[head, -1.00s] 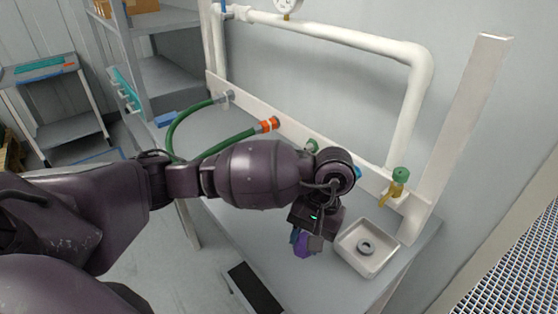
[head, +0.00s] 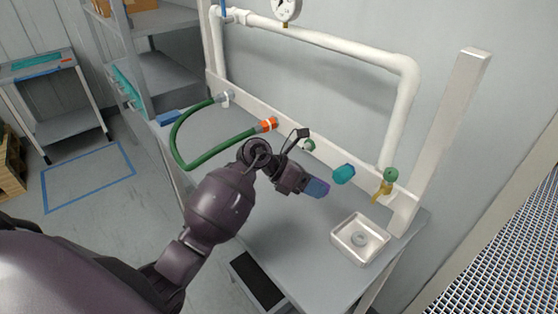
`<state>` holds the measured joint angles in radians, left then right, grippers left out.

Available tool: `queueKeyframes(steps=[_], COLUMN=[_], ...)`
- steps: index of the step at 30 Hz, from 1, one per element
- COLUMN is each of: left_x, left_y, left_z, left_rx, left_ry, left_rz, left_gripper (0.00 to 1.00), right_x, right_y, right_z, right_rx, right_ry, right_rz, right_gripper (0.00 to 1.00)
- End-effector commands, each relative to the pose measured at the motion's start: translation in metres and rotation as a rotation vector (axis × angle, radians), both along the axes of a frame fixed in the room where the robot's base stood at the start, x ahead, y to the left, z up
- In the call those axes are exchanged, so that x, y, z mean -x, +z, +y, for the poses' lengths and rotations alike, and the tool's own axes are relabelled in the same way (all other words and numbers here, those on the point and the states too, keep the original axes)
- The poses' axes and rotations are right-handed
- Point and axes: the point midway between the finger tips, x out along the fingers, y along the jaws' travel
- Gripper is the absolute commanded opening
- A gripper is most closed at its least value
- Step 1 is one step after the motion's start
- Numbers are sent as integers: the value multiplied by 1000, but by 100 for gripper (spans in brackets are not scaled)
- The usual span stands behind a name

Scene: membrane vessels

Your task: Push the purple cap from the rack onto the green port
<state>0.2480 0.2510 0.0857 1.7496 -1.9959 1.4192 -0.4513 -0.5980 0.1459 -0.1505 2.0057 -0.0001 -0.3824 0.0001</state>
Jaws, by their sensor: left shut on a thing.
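My left gripper (head: 313,187) is shut on the purple cap (head: 321,187), above the bench and in front of the white rail. Part of the cap is hidden by the fingers, and its edge looks bluish. The green port (head: 309,145) is a small green fitting on the rail, up and slightly left of the cap and apart from it. A teal-blue cap or port (head: 344,174) sticks out from the rail just right of the held cap. My right gripper is not in view.
A green hose with an orange collar (head: 268,124) lies left of the green port. A green-topped valve with a yellow handle (head: 386,184) is at the right. A square tray (head: 340,247) holding a grey ring stands on the bench (head: 290,250). White pipework (head: 330,42) runs above.

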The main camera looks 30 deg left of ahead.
Motion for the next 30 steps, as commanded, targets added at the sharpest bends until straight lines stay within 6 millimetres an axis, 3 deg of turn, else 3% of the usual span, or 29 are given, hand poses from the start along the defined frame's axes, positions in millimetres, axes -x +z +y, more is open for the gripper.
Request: queueKeyframes(steps=[6,12,18,30], left_x=[-16,-26,-29,-41], left_y=[-4,-2,1,2], left_z=[61,101,111,108], left_rx=[129,247,341,369], left_ry=[449,719,786,787], left_rz=[-97,-246,-374,-412], left_gripper=[9,9,9,9], right_x=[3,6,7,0], right_y=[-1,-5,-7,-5], right_z=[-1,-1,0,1], right_rx=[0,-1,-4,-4], right_ry=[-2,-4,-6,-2], right_rz=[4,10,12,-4], right_gripper=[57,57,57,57])
